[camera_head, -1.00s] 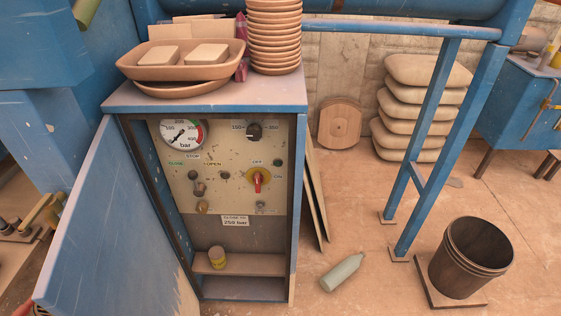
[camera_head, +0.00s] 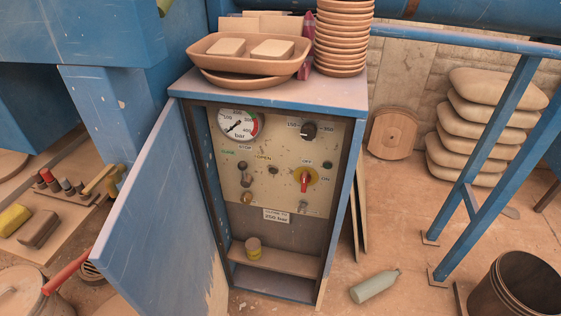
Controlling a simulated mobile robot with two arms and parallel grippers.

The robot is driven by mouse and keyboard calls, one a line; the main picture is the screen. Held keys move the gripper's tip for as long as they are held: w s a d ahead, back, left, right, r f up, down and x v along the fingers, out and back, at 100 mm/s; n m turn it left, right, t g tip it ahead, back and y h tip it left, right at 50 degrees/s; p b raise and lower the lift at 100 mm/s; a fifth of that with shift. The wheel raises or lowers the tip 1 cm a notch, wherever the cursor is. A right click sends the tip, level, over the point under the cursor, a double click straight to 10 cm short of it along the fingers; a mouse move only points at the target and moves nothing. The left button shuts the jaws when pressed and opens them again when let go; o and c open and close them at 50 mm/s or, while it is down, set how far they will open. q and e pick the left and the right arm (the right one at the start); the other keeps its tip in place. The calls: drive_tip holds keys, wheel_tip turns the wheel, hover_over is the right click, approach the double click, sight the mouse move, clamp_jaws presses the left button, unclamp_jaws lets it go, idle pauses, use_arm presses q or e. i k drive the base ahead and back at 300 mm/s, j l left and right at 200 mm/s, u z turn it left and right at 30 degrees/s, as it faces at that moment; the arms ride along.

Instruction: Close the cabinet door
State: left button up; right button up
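The blue cabinet (camera_head: 352,200) stands in the middle of the head view with its front open. Its door (camera_head: 160,220) is hinged on the left side and swings out wide toward the lower left. Inside, a control panel (camera_head: 275,160) carries a pressure gauge (camera_head: 238,124), knobs and a red-handled switch (camera_head: 304,181). Neither of my grippers shows in the view.
Stacked bowls (camera_head: 342,40) and a tray (camera_head: 250,56) sit on the cabinet top. A bottle (camera_head: 375,286) lies on the floor at right, near a bucket (camera_head: 518,285). A low bench (camera_head: 50,215) with tools and a lidded pot (camera_head: 20,292) are left of the door.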

sight(156, 244)
drive_tip(key=j+z, duration=0.15)
drive_tip(key=j, duration=0.5)
drive_tip(key=j+z, duration=0.15)
drive_tip(key=j, duration=0.5)
drive_tip(key=k+j+z, duration=0.15)
drive_tip(key=j, duration=0.45)
